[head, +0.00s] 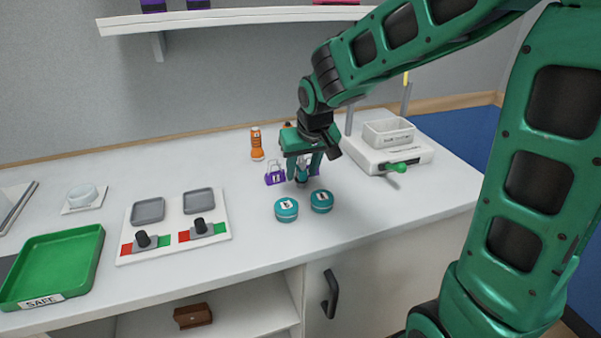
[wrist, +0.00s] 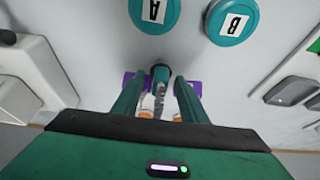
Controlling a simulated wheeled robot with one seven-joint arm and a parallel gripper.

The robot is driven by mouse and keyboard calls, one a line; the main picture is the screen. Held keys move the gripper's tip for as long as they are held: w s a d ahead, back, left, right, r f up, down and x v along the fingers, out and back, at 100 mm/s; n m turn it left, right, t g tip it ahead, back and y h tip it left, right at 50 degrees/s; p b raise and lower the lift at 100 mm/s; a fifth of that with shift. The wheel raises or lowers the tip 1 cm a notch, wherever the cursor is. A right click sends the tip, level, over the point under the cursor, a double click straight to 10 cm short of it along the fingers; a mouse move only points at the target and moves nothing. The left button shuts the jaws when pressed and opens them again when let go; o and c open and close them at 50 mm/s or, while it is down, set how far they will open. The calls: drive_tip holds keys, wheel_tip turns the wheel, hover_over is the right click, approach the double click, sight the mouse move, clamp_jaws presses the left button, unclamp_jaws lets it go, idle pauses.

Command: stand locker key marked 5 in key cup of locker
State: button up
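My gripper (head: 303,176) reaches down over the back middle of the counter. It also shows in the wrist view (wrist: 159,85), with its fingers apart. A small upright dark and teal object (wrist: 160,74) stands between the fingertips, with a gap visible on each side; I cannot tell what it is. Two purple padlocks, one on the left (head: 275,178) and one on the right (head: 314,172), stand by the gripper, partly hidden by the fingers. I cannot make out a key marked 5, nor surely identify the key cup.
An orange bottle (head: 257,146) is behind, left. A white device (head: 390,154) with a green-knobbed lever is right. A switch panel (head: 173,226) and green SAFE tray (head: 55,264) are left.

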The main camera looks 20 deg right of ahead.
drive_tip(key=c, duration=0.9)
